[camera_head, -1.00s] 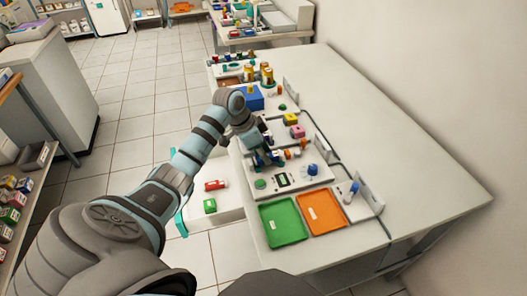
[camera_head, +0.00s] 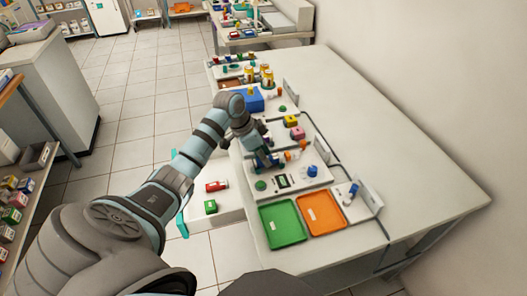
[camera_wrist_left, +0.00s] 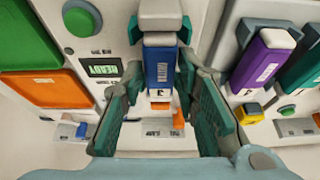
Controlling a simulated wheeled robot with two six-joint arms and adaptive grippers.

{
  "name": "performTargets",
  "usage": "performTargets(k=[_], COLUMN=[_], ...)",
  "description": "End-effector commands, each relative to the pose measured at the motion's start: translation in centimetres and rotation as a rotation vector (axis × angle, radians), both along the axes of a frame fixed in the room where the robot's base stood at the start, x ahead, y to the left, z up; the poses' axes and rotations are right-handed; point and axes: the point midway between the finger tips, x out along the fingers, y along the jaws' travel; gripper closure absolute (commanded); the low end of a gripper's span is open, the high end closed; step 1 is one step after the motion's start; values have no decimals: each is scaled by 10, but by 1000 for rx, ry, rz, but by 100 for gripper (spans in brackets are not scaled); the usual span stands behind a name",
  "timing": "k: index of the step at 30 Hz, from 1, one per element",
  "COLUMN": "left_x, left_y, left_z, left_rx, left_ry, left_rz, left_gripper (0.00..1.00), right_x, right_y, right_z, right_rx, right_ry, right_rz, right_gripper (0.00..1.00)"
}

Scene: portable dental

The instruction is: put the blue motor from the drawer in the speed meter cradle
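The blue motor (camera_wrist_left: 164,66) lies between the fingers of my left gripper (camera_wrist_left: 161,85) in the left wrist view. The fingers stand apart, with small gaps visible beside the motor. The motor lies along a pale cradle (camera_wrist_left: 160,14) on the station with the display (camera_wrist_left: 103,69); how fully it is seated is hard to tell. In the head view my left gripper (camera_head: 262,158) is low over this station (camera_head: 283,181) and mostly hides the motor. The open drawer (camera_head: 228,207) holds a red (camera_head: 216,186) and a green item (camera_head: 210,206). My right gripper is not in view.
A green tray (camera_head: 283,222) and an orange tray (camera_head: 321,212) lie at the table's near end. A purple motor (camera_wrist_left: 262,60) sits at a neighbouring station. A blue knob (camera_head: 313,171) stands right of the display. The table's right side is bare.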

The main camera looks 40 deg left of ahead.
Motion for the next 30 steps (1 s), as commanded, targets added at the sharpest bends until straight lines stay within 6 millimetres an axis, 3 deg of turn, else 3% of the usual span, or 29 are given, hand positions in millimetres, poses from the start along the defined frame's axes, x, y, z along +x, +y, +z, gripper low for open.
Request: performTargets(k=[3,14,24,30], left_x=[0,-2,-30,-38], left_y=[0,3,21,26], left_z=[0,8,87,110], left_rx=[0,1,4,1], left_ry=[0,-1,-2,-1], left_rz=[0,-1,0,-1], left_gripper=[52,52,52,52], right_x=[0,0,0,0], right_y=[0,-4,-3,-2], right_z=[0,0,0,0], right_rx=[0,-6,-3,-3], right_ry=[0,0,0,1], right_rz=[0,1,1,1], right_gripper=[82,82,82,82])
